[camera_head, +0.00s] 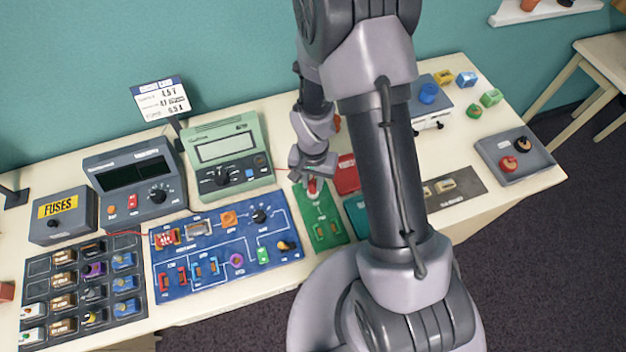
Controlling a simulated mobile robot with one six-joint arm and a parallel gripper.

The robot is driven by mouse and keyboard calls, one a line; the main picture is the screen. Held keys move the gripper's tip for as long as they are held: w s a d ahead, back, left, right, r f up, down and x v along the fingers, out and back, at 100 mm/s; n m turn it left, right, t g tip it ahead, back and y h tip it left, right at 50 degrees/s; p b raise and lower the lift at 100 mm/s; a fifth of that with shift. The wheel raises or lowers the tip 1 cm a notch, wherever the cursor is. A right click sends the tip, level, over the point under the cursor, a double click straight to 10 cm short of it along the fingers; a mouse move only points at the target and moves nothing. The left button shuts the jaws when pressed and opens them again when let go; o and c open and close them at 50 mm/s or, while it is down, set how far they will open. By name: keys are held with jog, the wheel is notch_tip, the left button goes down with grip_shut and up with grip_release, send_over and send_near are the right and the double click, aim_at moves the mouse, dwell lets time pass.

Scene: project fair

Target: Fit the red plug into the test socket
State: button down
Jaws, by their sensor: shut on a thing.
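My gripper (314,168) is over the back end of a green board (327,234) on the table, fingers pointing down. It is shut on a small red plug (312,187), of which only a part shows under the fingers. I cannot tell whether the plug touches the board or is just above it.
A green meter (227,153) and a dark meter (137,185) stand at left behind a blue circuit board (213,280). A compartment tray (64,336) lies front left. A red box (346,174) is close right of my gripper. A grey tray (487,150) lies far right. My arm hides the table's middle.

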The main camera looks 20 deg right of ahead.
jog(key=shift+f+b, duration=0.5)
dwell(0.3)
jog(key=c, duration=0.7)
grip_release()
jog(key=shift+o, duration=0.2)
jog(key=shift+r+p, duration=2.75)
jog(key=shift+r, duration=1.3)
jog(key=shift+f, duration=0.1)
